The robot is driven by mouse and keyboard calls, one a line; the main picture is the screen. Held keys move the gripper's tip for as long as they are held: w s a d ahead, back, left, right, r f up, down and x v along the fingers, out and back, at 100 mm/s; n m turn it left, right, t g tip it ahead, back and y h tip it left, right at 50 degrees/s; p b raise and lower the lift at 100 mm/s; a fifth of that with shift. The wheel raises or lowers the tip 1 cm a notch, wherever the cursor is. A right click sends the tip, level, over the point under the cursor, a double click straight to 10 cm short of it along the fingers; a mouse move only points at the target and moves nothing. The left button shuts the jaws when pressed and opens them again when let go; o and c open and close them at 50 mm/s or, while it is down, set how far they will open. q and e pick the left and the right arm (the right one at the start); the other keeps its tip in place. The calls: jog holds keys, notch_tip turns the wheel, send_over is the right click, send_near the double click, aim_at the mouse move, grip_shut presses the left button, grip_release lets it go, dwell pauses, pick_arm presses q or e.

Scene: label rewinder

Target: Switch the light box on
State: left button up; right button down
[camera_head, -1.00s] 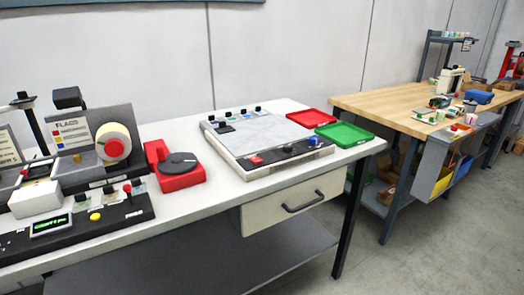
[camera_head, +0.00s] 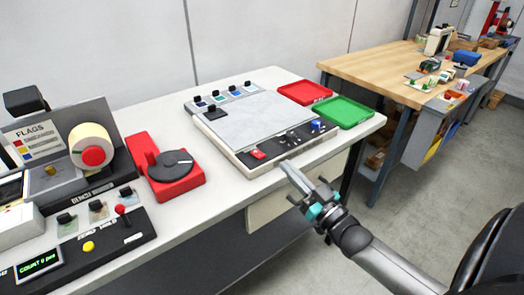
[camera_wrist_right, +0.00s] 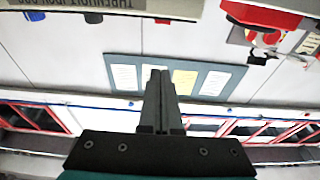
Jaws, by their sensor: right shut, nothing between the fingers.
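The light box (camera_head: 240,120) lies flat on the white bench, with a pale grey panel on top. In the right wrist view the shut fingers (camera_wrist_right: 160,100) show against a wall, with no light box clearly visible. My left gripper is not in view.
A red tray (camera_head: 304,92) and a green tray (camera_head: 344,112) sit right of the light box. A red device with a dark disc (camera_head: 172,164) stands to its left, and the label rewinder (camera_head: 80,165) is farther left. A drawer (camera_head: 268,208) hangs under the bench.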

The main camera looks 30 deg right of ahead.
jog(key=shift+s, duration=0.15)
jog(key=r+b, duration=0.1)
jog(key=r, duration=0.1)
send_over(266, 164)
notch_tip(266, 164, down, 3)
jog(key=shift+d+f+b, duration=0.1)
jog(key=shift+f+b, duration=0.1)
jog(key=shift+b, duration=0.5)
jog(key=shift+f, duration=0.35)
jog(key=shift+s+f+b, duration=0.15)
jog(key=shift+f+b, duration=0.2)
jog(key=shift+f, duration=0.2)
jog(key=shift+r, duration=0.1)
